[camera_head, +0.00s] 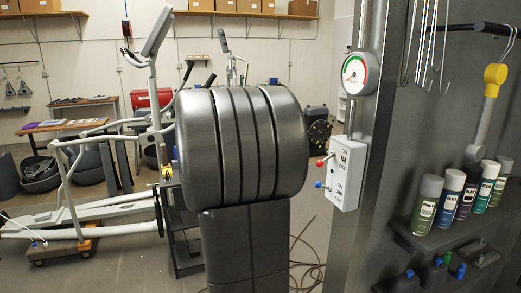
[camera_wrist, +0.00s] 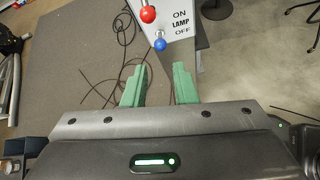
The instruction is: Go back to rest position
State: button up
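My gripper (camera_wrist: 158,67) shows in the wrist view with its two green fingers apart and nothing between them. Its fingertips point toward the lower edge of a white switch box (camera_wrist: 196,22), and no contact can be made out. The box carries a red-knobbed lever (camera_wrist: 148,14) and a blue-knobbed lever (camera_wrist: 160,44). In the head view the same white box (camera_head: 347,178) is fixed to a grey post, below a round gauge (camera_head: 355,74). My arm fills the middle of the head view, and the gripper fingers cannot be made out there.
At right, spray cans (camera_head: 427,203) stand on a dark shelf (camera_head: 440,238), with hooks (camera_head: 427,60) hanging above. An elliptical machine (camera_head: 85,212) stands at left near a workbench (camera_head: 75,123). Dark cables (camera_wrist: 122,50) lie on the floor near the box. Some grey floor is bare.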

aim_at(320, 186)
jog(key=p+x, duration=0.2)
jog(key=x, duration=1.1)
jog(key=shift+d, duration=0.25)
jog(key=shift+w+a+f+b, duration=0.15)
jog(key=shift+f+b, duration=0.3)
jog(key=shift+b, duration=0.35)
jog(key=shift+a+h+b, duration=0.1)
jog(key=shift+h+b, duration=0.4)
jog(key=shift+b, duration=0.4)
jog(key=shift+f+t+h+b, duration=0.1)
jog(key=shift+t+h+b, duration=0.2)
jog(key=shift+b, duration=0.5)
jog(key=h+b, duration=0.1)
jog(key=b, duration=0.4)
jog(key=shift+a+f+t+h, duration=0.1)
jog(key=shift+f+t+h, duration=0.2)
jog(key=shift+h, duration=0.1)
